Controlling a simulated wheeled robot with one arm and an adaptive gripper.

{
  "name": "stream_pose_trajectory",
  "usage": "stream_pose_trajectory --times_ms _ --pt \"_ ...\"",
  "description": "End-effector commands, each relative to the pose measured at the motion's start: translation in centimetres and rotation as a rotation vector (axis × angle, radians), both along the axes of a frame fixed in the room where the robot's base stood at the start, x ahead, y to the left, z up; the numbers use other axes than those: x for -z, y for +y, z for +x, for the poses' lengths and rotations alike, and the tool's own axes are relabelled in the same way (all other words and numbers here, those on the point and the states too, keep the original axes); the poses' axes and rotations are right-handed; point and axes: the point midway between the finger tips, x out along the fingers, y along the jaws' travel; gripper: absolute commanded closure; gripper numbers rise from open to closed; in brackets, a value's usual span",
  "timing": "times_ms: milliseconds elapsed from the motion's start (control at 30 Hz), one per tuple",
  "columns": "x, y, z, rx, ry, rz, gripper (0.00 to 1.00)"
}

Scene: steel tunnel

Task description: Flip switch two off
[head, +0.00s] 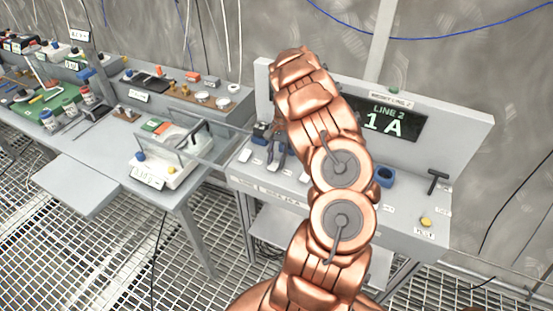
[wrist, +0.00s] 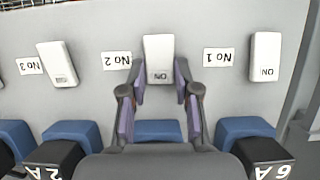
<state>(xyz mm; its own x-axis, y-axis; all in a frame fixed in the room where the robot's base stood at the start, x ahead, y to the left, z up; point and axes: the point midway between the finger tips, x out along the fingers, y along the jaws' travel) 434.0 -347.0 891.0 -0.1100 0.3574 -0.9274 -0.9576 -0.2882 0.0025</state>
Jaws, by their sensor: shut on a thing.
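Switch two (wrist: 158,52) is a white rocker switch in the middle of the wrist view, beside the upside-down "No 2" label (wrist: 116,61). ON shows on its end closer to my gripper. My gripper (wrist: 159,78) is shut on switch two, with one finger at each side of that end. In the head view, my gripper (head: 276,158) is down at the switch row, partly hidden by my arm. Switch one (wrist: 265,56), at right beside "No 1", also shows ON. Switch three (wrist: 58,64), at left beside "No 3", has small lettering.
Blue sockets, one with a black block marked 6 A (wrist: 262,156), line up below the switches in the wrist view. In the head view, a display (head: 390,122) reads LINE 2, 1 A. A black T-handle (head: 437,182) and a yellow button (head: 426,222) are at right.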

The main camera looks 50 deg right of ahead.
Motion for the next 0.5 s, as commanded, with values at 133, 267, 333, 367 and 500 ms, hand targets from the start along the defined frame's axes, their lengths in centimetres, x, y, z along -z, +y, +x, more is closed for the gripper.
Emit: stream_pose_trajectory --times_ms 133,267,333,367,500 --pt "0.30 -0.39 0.06 0.007 -0.007 -0.038 1.00" --pt "0.20 -0.55 -0.11 0.010 -0.014 -0.070 1.00" --pt "0.10 -0.60 -0.07 0.008 -0.021 -0.090 1.00" --pt "0.09 -0.60 -0.09 0.010 -0.024 -0.097 1.00" --pt "0.15 -0.20 -0.23 0.007 -0.032 -0.126 1.00"
